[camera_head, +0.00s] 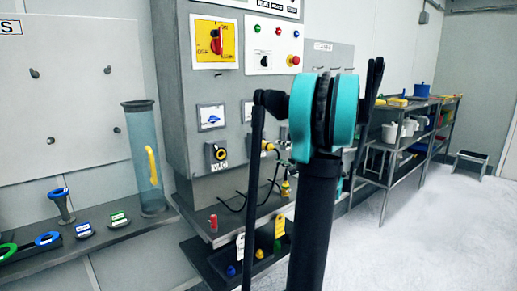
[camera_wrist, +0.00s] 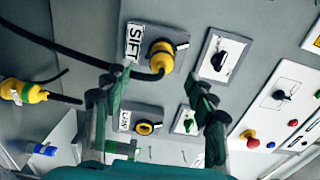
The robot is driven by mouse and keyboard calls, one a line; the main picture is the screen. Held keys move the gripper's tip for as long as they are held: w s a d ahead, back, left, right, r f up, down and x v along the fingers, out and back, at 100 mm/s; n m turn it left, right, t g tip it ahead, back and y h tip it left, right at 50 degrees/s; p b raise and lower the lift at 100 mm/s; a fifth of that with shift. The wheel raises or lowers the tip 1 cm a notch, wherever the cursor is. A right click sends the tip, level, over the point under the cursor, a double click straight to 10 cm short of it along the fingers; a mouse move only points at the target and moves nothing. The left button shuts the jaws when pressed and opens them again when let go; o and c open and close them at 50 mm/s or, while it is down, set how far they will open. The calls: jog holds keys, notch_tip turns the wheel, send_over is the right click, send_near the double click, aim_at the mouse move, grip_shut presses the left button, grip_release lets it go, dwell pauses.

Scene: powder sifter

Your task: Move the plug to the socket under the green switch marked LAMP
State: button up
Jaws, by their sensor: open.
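In the wrist view a yellow plug (camera_wrist: 160,56) with a black cable sits in the socket beside the label SIFT. A yellow-ringed socket (camera_wrist: 146,128) with a small label shows below it and looks empty; that label is hard to read. A green switch (camera_wrist: 186,123) is on a white plate beside this socket.
Another yellow connector (camera_wrist: 22,91) with cables is at the wrist view's left. A black switch (camera_wrist: 219,56) is beside the SIFT socket. A clear blue cylinder (camera_head: 143,155) stands on the shelf left of the cabinet. Open floor lies right.

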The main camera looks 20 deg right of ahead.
aim_at(271, 147)
jog(key=shift+d+r, duration=0.15)
jog(key=shift+d, duration=0.05)
jog(key=shift+a, duration=0.1)
jog(key=shift+x, duration=4.5)
grip_shut()
jog(key=shift+v, duration=3)
